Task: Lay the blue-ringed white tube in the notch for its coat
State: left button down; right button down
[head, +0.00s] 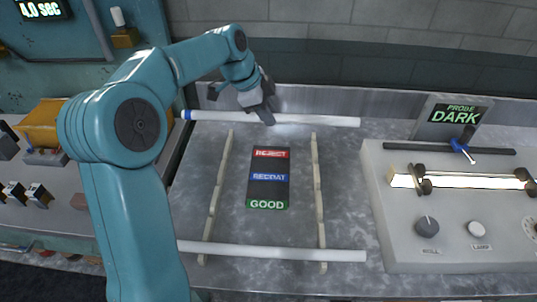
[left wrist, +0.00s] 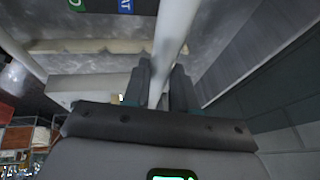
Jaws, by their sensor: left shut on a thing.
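The blue-ringed white tube (head: 315,121) lies crosswise at the back of the metal bench, its blue ring (head: 187,115) at the left end. My left gripper (head: 265,113) is shut on it near the middle. In the left wrist view the tube (left wrist: 175,35) passes between the fingers (left wrist: 162,85). Two pale notched rails, left (head: 217,190) and right (head: 318,190), run front to back before it. A card (head: 268,178) between them reads REJECT, a partly legible middle word, and GOOD. I cannot tell the tube's height over the bench. My right gripper is out of view.
Another white tube (head: 285,252) lies across the front of both rails. A grey console (head: 430,235) with a lit tube, knob and lamp button stands right. A metal back wall (head: 330,100) is close behind the held tube.

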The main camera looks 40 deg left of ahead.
pick_arm(q)
notch_tip(320, 180, down, 13)
jog(key=shift+r, duration=0.15)
jog(key=shift+w+f, duration=0.1)
jog(key=shift+f, duration=0.35)
jog(key=shift+f+b, duration=0.45)
jog(key=shift+b, duration=0.1)
jog(key=c, duration=0.9)
grip_release()
jog(key=shift+r, duration=0.1)
